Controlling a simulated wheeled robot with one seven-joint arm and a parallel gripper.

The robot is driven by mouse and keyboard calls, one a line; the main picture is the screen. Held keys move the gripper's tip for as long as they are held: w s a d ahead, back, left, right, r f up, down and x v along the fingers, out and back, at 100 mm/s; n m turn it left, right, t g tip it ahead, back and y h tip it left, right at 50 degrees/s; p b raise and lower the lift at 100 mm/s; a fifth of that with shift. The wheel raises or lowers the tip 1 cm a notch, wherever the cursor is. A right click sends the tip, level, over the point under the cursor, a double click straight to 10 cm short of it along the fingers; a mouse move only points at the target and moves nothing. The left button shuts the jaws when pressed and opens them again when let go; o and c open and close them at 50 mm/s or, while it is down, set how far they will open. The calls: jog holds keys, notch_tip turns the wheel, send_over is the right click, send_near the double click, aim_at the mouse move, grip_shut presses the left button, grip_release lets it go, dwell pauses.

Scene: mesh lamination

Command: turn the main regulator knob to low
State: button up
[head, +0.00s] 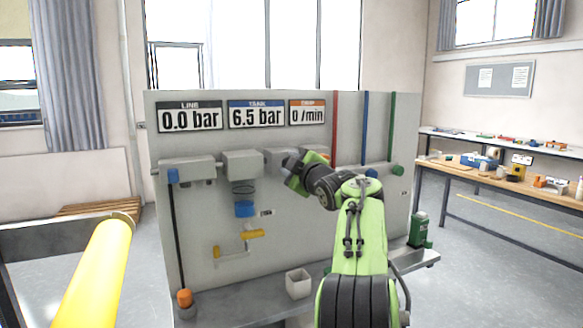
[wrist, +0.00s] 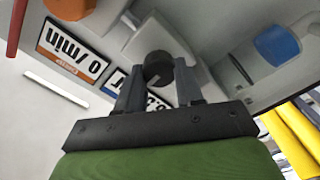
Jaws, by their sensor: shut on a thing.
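The main regulator knob is a dark round knob (wrist: 158,66) with a pale mark on its face, in the wrist view. My gripper (wrist: 160,80) has a dark finger on each side of it and is shut on it. In the head view my gripper (head: 294,172) reaches the panel front at the light grey regulator body (head: 275,157), and hides the knob there. I cannot tell which setting the mark points to. The displays read LINE 0.0 bar (head: 190,118), TANK 6.5 bar (head: 256,116) and DRIP 0 /min (head: 307,114).
A blue bowl (head: 245,208) hangs below the middle unit, with a yellow-handled valve (head: 252,234) under it. A white cup (head: 298,284) stands on the panel's ledge. A workbench (head: 520,180) stands at right.

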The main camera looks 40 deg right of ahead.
jog(key=shift+f, duration=0.25)
jog(key=o, duration=1)
jog(key=shift+r, duration=0.15)
jog(key=shift+o, duration=0.2)
jog(key=b+v, duration=0.2)
jog(key=v, duration=1.4)
jog(key=shift+w, duration=0.15)
